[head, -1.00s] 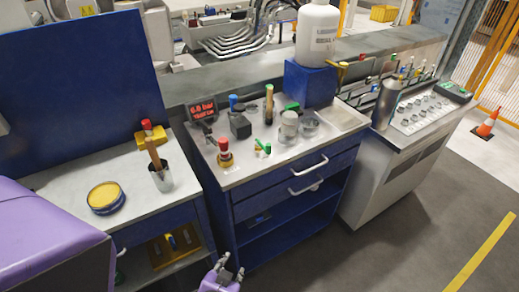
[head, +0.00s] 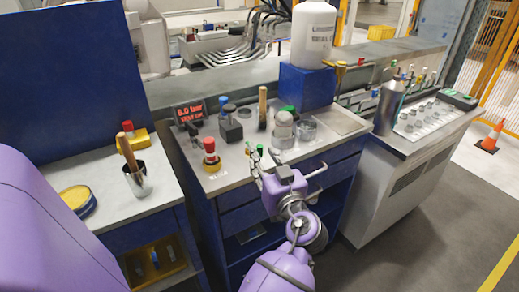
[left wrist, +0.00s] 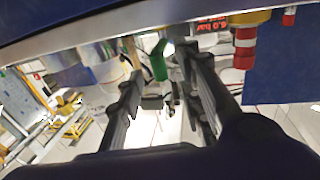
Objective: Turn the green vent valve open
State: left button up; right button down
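The green vent valve (head: 259,149) is a small green-handled fitting near the front edge of the grey bench top in the head view. It is partly hidden by my left gripper. In the left wrist view the green handle (left wrist: 158,60) shows between the two fingers, with a gap on both sides. My left gripper (head: 262,162) is at the front edge of the bench, close to the valve, and its fingers are apart. The fingers also show spread in the left wrist view (left wrist: 163,88). Whether a fingertip touches the valve cannot be told. My right gripper is not in view.
A drawer handle (head: 318,175) sticks out at the front right.

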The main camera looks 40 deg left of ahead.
aim_at(261, 152)
pick_arm(q)
jog(key=shift+p+x, duration=0.3)
jog(key=shift+x, duration=1.6)
